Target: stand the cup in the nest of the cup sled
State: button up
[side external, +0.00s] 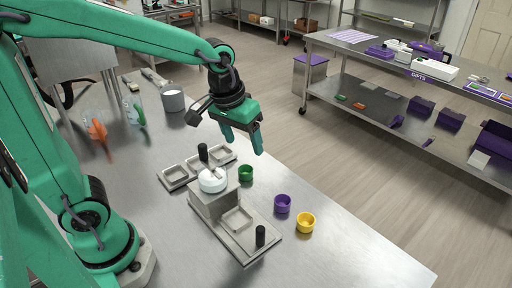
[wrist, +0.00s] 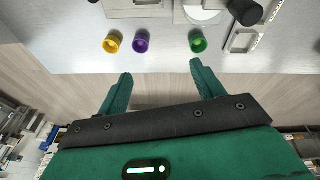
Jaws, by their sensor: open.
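Three small cups stand upright on the steel table: green (side external: 246,173), purple (side external: 283,203) and yellow (side external: 306,222). The wrist view shows yellow (wrist: 113,41), purple (wrist: 142,40) and green (wrist: 198,41) in a row. A grey plate (side external: 262,248) with a square nest (side external: 237,220) and black knob (side external: 260,236) lies in front of a grey block; a second plate (side external: 174,184) with several square recesses lies behind it. Which one is the cup sled I cannot tell. My gripper (side external: 243,143) is open and empty, raised above the table beyond the green cup; its fingers (wrist: 161,72) are apart.
The grey block (side external: 212,204) with a white round top (side external: 212,180) stands between the plates. A grey container (side external: 173,100) and orange- and green-marked clear items stand farther back. The table's far edge is close beyond the cups. The front right tabletop is clear.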

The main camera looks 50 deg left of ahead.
aim_at(283, 198)
jog(key=shift+w+d+f+n+g, duration=0.4)
jog(key=shift+w+d+f, duration=0.8)
jog(key=shift+f, duration=2.1)
jog(key=shift+w+d+f+n+g, duration=0.4)
jog(key=shift+w+d+f, duration=0.8)
jog(key=shift+f, duration=2.15)
jog(key=shift+w+d+f+n+g, duration=0.3)
jog(key=shift+w+d+f+g, duration=0.3)
jog(key=shift+w+f, duration=1.9)
jog(key=shift+s+f, duration=0.8)
jog(key=c, duration=1)
